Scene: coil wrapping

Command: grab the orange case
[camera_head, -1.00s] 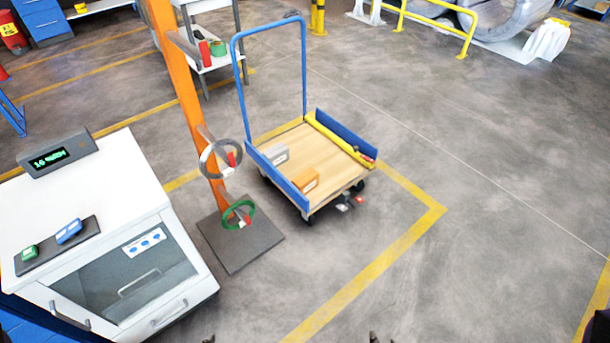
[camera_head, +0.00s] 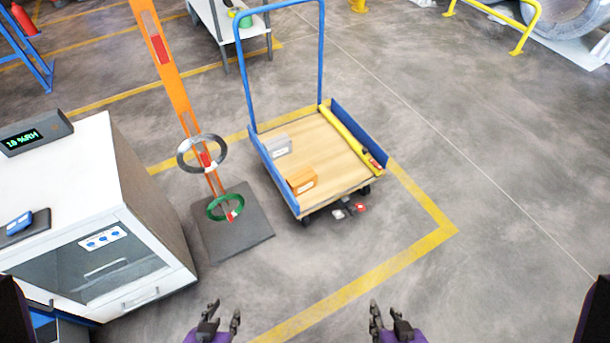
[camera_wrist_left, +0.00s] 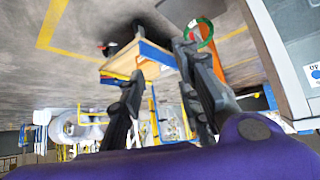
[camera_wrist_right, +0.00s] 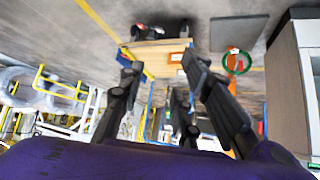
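The orange case (camera_head: 301,180) is a small box on the wooden deck of a blue trolley (camera_head: 318,157), near the deck's front left corner. A grey case (camera_head: 277,147) lies behind it. My left gripper (camera_head: 223,312) is at the bottom of the head view, in front of the trolley and well short of it, open and empty. My right gripper (camera_head: 387,312) is to its right, also open and empty. In the left wrist view the open fingers (camera_wrist_left: 160,85) point toward the trolley. The right wrist view shows open fingers (camera_wrist_right: 165,85) too.
A white cabinet (camera_head: 150,200) stands at the left. An orange post (camera_head: 172,80) on a dark base plate (camera_head: 240,230) holds a grey ring (camera_head: 202,153) and a green ring (camera_head: 225,207). A yellow level-like bar (camera_head: 345,135) lies along the deck's right. Floor before the trolley is clear.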

